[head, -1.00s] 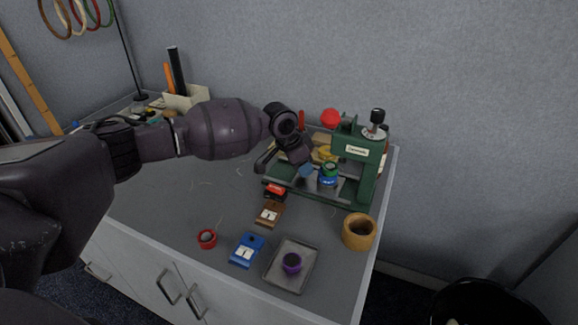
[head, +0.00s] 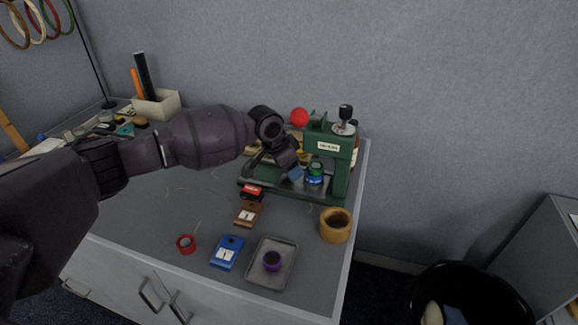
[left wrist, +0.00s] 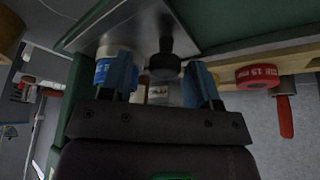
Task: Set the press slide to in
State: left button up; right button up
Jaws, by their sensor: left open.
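The green press (head: 337,165) stands at the back right of the table, with a flat metal slide plate (head: 321,189) at its base. A blue and green round piece (head: 314,173) sits on the plate. My left gripper (head: 295,174) is at the press just left of that piece, fingers pointing down. In the left wrist view my left gripper (left wrist: 163,78) is open. A black knob (left wrist: 163,62) shows between its blue fingers, in front of the metal plate (left wrist: 125,30); contact cannot be told. Whether the slide is in or out is unclear. My right gripper is out of view.
In front of the press are a red-black block (head: 251,193), a brown block (head: 247,214), a blue block (head: 227,252), a red ring (head: 186,244), a grey tray (head: 286,270) with a purple piece, and a wooden cup (head: 335,226). A black bin (head: 425,290) stands right of the table.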

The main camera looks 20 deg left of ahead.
pick_arm(q)
jog(key=shift+s+a+r, duration=0.1)
jog(key=shift+a+r, duration=0.05)
jog(key=shift+r, duration=0.35)
jog(key=p+v, duration=0.2)
jog(key=v, duration=0.7)
jog(key=shift+r, duration=0.35)
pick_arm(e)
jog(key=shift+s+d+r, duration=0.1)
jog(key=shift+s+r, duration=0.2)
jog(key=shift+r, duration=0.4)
pick_arm(q)
jog(key=shift+s+a, duration=0.1)
jog(key=shift+s, duration=0.05)
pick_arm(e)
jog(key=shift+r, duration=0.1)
